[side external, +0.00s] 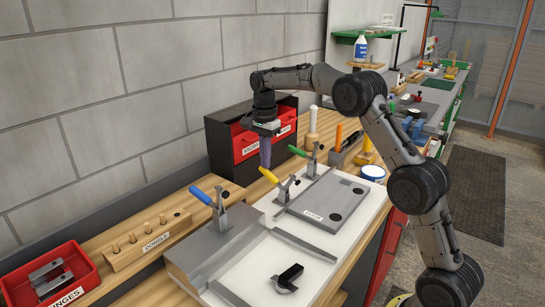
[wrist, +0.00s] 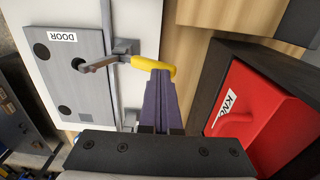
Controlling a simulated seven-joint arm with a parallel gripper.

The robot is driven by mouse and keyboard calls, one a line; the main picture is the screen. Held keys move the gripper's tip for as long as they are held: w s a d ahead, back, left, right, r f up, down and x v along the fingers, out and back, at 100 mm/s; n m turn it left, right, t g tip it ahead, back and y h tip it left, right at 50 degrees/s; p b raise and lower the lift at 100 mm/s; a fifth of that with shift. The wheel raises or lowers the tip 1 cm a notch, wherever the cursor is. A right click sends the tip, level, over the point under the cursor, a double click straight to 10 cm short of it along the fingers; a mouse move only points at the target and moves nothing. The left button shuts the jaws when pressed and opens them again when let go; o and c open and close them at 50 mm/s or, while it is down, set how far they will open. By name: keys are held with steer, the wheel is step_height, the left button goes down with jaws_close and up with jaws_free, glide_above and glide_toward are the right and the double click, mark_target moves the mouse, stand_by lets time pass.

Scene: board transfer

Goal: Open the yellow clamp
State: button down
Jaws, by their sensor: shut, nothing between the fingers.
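The yellow clamp has a yellow handle (side external: 268,175) and a grey metal body (side external: 284,194) at the near-left side of the grey DOOR panel (side external: 330,196). Its handle slants up toward the wall. In the wrist view the yellow handle (wrist: 145,64) points right, and the clamp's metal arm (wrist: 100,64) reaches left over the panel's edge. My gripper (side external: 265,166) has purple fingers pointing down, shut and empty, right at the handle. In the wrist view the fingertips (wrist: 160,74) overlap the handle's end; I cannot tell whether they touch it.
A green-handled clamp (side external: 298,151) stands behind and a blue-handled clamp (side external: 202,196) in front left. A dark rack with red KNOBS bins (side external: 245,146) stands close behind my gripper. A dowel block (side external: 147,241) and red hinges bin (side external: 76,282) lie left.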

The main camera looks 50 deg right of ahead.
steer(key=shift+w+f, duration=1.15)
steer(key=shift+f, duration=0.1)
steer(key=shift+w+f, duration=0.25)
steer(key=shift+f, duration=0.5)
step_height(320, 180, up, 15)
glide_above(260, 167)
steer(key=w, duration=0.1)
steer(key=shift+w+d, duration=0.15)
steer(key=shift+d, duration=0.2)
